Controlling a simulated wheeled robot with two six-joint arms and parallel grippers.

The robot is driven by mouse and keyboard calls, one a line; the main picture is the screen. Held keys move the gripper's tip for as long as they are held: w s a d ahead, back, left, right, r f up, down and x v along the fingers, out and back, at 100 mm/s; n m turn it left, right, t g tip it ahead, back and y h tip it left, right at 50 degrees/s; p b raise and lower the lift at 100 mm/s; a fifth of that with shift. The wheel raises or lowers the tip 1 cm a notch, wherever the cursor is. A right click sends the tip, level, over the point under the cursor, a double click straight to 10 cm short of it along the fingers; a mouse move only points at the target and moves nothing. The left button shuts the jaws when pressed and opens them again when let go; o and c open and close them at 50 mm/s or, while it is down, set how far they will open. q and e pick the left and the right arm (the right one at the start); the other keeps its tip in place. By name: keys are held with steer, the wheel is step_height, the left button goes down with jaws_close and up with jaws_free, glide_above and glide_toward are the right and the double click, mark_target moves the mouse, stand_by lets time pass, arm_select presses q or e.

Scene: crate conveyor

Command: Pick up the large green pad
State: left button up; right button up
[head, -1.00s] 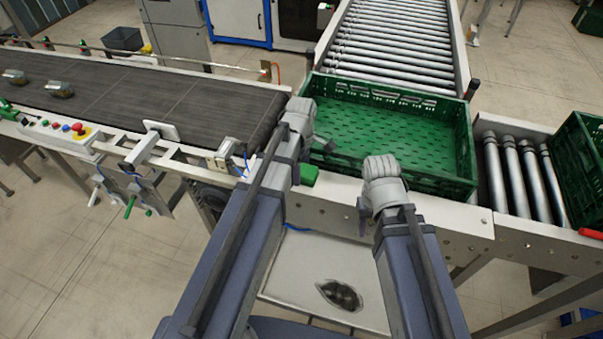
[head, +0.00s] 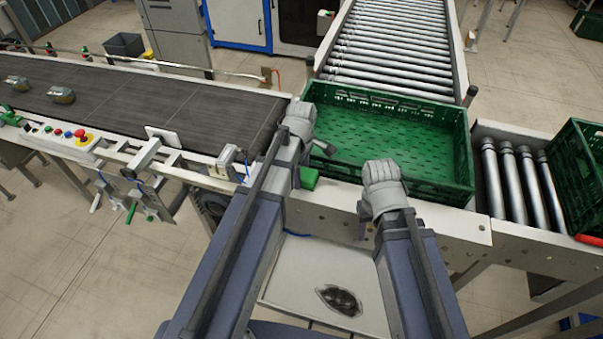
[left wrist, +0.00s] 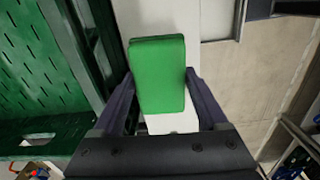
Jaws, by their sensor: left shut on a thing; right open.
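The large green pad (left wrist: 158,85) is a plain bright green block. In the left wrist view it sits between the two fingers of my left gripper (left wrist: 160,74), which is shut on it. In the head view only a small part of the pad (head: 309,178) shows beside my left wrist, over the near frame edge left of the green crate. My right gripper (head: 364,217) is open at the crate's near side, and my own wrist hides most of it in the head view.
The green crate (head: 458,192) stands empty on the conveyor just beyond my grippers. A dark belt (head: 150,95) with small items runs left. Rollers (head: 395,45) lead away behind the crate, and another green crate (head: 585,165) stands right.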

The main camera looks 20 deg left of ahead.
arm_select(q)
step_height(320, 180, up, 9)
steer(key=p, duration=0.7)
steer(key=shift+f+p, duration=0.2)
steer(key=shift+p, duration=0.2)
